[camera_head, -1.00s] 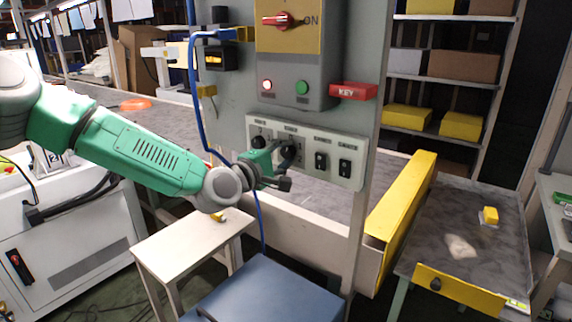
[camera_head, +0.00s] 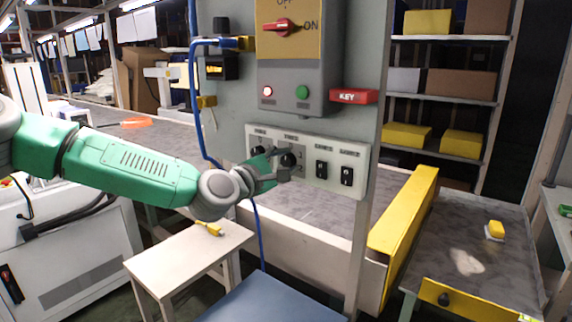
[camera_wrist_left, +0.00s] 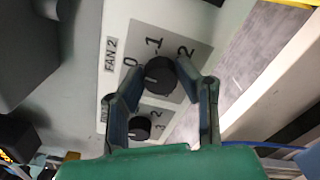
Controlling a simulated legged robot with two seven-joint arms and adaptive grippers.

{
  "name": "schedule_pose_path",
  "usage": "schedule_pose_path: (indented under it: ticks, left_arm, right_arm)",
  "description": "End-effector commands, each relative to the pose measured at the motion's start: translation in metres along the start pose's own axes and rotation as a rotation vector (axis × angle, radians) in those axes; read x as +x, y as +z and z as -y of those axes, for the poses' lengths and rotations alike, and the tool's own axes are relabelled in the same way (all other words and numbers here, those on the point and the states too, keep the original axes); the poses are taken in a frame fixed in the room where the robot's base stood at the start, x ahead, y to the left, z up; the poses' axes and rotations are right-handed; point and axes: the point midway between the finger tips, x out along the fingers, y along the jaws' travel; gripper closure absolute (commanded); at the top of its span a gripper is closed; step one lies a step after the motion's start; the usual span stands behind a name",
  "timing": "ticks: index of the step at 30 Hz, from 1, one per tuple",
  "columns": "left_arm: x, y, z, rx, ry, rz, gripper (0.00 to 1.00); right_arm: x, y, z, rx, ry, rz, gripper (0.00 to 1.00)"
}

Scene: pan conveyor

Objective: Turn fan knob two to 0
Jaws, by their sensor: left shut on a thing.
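Fan knob two (camera_wrist_left: 161,76) is a round black knob under the FAN 2 label, with marks 0, 1 and 2 beside it in the left wrist view. A pale line on it lies toward its left side, roughly on the 0 side; its exact setting is hard to tell. My left gripper (camera_wrist_left: 163,82) has one finger on each side of this knob and is shut on it. In the head view my left gripper (camera_head: 284,164) is at the white control panel (camera_head: 337,184), partly covering knob two (camera_head: 289,160). My right gripper is not in view.
A second black knob (camera_wrist_left: 140,128) sits close by, beside my left finger. Two black switches (camera_head: 334,172) are to the right on the panel. Above are a red rotary switch (camera_head: 282,27), a red KEY tag (camera_head: 354,96) and a hanging blue cable (camera_head: 196,100).

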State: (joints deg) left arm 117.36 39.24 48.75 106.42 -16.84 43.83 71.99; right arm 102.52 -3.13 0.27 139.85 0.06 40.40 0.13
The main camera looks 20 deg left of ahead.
Motion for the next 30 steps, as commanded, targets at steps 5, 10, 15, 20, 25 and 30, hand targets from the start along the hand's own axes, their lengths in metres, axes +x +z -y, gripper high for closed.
schedule_pose_path:
  ticks: [5,10,15,20,25,30]
  left_arm:
    - [0.001,-0.004,-0.002,0.000,0.006,-0.008,1.00]
    - [0.000,-0.003,-0.001,0.000,0.004,-0.006,0.51]
    - [-0.001,-0.001,-0.001,0.001,0.003,-0.003,0.51]
    - [-0.007,-0.001,0.000,0.001,0.001,-0.002,0.51]
    - [-0.035,-0.002,-0.001,-0.002,0.001,-0.003,0.51]
    - [-0.073,-0.004,-0.001,-0.002,0.002,-0.004,0.51]
  right_arm:
    - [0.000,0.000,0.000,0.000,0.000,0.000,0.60]
    - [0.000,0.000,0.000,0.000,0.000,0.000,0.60]
    - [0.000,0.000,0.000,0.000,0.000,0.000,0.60]
    - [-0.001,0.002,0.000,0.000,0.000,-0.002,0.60]
    - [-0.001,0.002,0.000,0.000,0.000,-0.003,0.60]
    - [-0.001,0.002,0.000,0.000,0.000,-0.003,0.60]
